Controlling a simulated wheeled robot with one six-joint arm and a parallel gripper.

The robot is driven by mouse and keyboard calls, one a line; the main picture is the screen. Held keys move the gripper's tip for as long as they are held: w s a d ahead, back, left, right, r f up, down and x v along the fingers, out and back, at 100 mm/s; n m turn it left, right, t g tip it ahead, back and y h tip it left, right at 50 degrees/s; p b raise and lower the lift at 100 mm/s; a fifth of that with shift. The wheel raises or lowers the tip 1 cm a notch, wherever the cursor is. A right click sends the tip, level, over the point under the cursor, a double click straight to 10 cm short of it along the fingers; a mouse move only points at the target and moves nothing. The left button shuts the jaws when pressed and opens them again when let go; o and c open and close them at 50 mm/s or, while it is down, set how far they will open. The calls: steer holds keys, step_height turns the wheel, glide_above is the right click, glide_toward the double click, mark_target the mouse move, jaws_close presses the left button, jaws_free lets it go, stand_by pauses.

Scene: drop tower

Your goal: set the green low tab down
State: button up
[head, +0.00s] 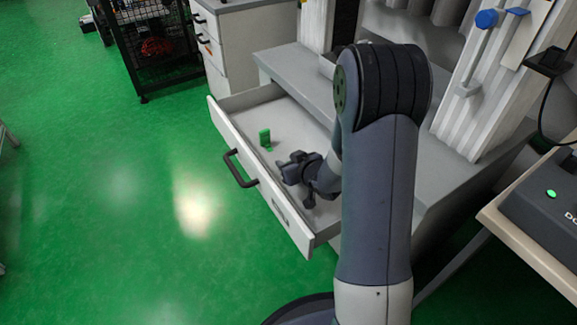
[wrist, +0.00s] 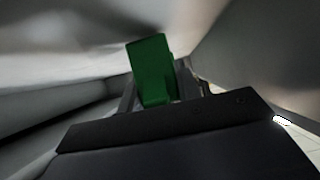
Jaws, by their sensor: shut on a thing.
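The green low tab (head: 265,137) shows over the open drawer (head: 231,125), near the drawer's front-left part. It is a small upright green block with a lower foot at its right. In the wrist view the green tab (wrist: 150,70) stands between the fingers, slightly tilted. My gripper (head: 272,149) reaches into the drawer from the right and is shut on the tab. The fingertips are small in the head view and partly hidden in the wrist view. I cannot tell whether the tab touches the drawer floor.
The drawer front has a dark handle (head: 240,170). A grey bench top (head: 295,75) lies behind the drawer. A white drawer cabinet (head: 240,40) and a black wire cage (head: 152,45) stand at the back. A desk with a dark device (head: 540,205) is at right.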

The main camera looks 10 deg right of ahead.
steer(key=shift+f, duration=0.1)
steer(key=shift+f, duration=0.15)
steer(key=o, duration=1)
steer(key=shift+c, duration=0.2)
steer(key=shift+s+r, duration=0.15)
steer(key=shift+r, duration=0.25)
steer(key=p+v, duration=0.2)
steer(key=v, duration=0.3)
steer(key=shift+s+d+r, duration=0.15)
steer(key=shift+s, duration=0.1)
steer(key=shift+s+d+r, duration=0.15)
steer(key=shift+s+r, duration=0.1)
steer(key=shift+s, duration=0.4)
